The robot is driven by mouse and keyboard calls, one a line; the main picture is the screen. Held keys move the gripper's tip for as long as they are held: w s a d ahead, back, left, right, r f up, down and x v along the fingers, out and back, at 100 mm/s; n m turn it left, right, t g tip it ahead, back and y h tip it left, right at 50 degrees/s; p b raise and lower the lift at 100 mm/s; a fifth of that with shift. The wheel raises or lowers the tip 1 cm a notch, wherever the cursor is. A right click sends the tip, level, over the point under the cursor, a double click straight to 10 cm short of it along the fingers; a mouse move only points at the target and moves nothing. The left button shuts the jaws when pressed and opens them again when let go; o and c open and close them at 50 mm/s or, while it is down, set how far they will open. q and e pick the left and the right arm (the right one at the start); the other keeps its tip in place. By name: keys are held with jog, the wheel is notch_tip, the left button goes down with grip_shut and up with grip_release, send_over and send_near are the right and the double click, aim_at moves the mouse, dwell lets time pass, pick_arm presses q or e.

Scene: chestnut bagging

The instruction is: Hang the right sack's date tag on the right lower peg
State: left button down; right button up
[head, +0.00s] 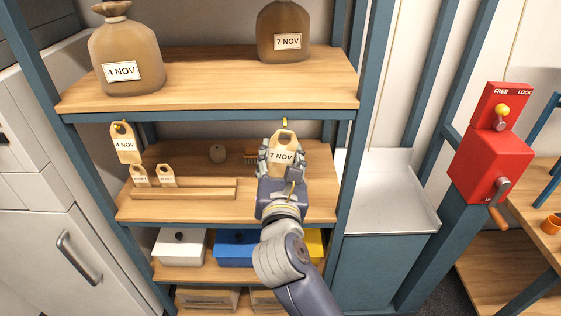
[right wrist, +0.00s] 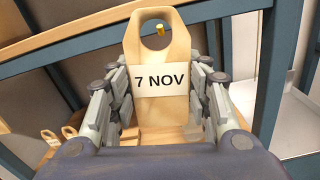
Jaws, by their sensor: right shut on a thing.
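My right gripper (head: 282,165) is shut on a wooden date tag (head: 285,143) that reads 7 NOV. The tag is upright, with its hole at the top, in front of the shelf unit. In the right wrist view the tag (right wrist: 160,55) stands between the fingers (right wrist: 160,105). The yellow right lower peg (head: 285,121) sticks out of the shelf edge just above the tag. In the right wrist view the peg (right wrist: 159,29) shows through the tag's hole; I cannot tell whether it passes into it. The right sack (head: 283,22), labelled 7 NOV, stands on the top shelf. My left gripper is not in view.
The left sack (head: 125,55), labelled 4 NOV, stands on the top shelf. A 4 NOV tag (head: 124,143) hangs below it. Smaller tags stand in a wooden rack (head: 190,191). A blue shelf post (head: 353,130) rises close to the right. A red lever box (head: 488,160) is farther right.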

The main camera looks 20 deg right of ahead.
jog(key=shift+x, duration=2.3)
jog(key=shift+f, duration=0.15)
